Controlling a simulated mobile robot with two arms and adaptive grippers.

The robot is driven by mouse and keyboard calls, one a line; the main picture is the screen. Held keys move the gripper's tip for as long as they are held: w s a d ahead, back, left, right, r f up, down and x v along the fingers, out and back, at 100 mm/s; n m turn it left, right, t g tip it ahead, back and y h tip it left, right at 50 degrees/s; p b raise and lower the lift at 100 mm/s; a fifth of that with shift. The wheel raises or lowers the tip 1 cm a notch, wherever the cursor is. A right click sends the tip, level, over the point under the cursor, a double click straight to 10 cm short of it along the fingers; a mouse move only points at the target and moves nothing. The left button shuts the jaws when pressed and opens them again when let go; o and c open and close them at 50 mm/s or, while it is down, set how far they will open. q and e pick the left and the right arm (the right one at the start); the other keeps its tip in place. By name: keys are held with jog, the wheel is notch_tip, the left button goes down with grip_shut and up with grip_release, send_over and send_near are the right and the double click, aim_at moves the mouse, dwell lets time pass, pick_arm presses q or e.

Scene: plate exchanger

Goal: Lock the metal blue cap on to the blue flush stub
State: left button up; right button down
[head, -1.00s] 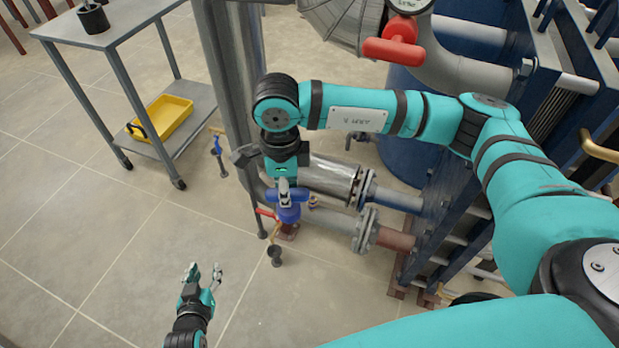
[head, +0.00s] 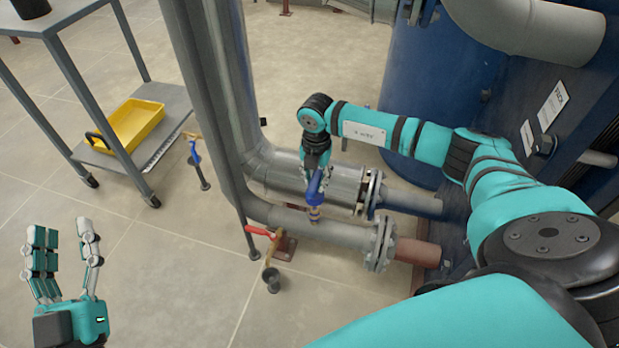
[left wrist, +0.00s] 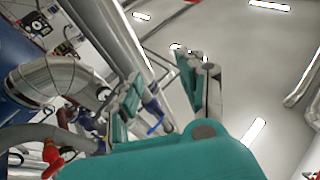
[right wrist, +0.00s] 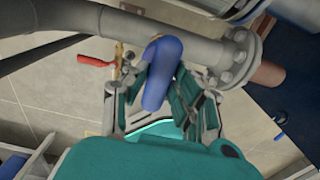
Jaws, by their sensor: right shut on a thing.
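My right gripper (head: 317,172) is shut on a blue cap-like piece (head: 314,188), which hangs below the fingers over the lower grey pipe. In the right wrist view the blue piece (right wrist: 162,72) shows between the fingers as a rounded blue body. A small brass fitting (head: 314,214) stands on the pipe just below it. I cannot tell whether the two touch. A blue-handled stub (head: 194,153) stands on the floor by the cart, apart from both grippers. I cannot tell which is the flush stub. My left gripper (head: 66,262) is open and empty at the lower left.
A red-handled valve (head: 262,232) with a brass body and dark outlet lies left of the brass fitting. A thick silver pipe (head: 325,182) runs behind. A grey cart with a yellow tray (head: 137,125) stands at left. Floor between cart and pipes is largely clear.

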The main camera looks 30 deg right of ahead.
jog(key=shift+f+b, duration=0.75)
pick_arm(q)
jog(key=s+r+t+h, duration=0.1)
jog(key=s+r+t, duration=0.3)
jog(key=r, duration=0.2)
jog(key=shift+s+t+h, duration=0.15)
jog(key=shift+t+h, duration=0.15)
jog(key=shift+t, duration=0.1)
pick_arm(e)
jog(key=shift+f, duration=0.1)
pick_arm(q)
jog(key=shift+a, duration=0.1)
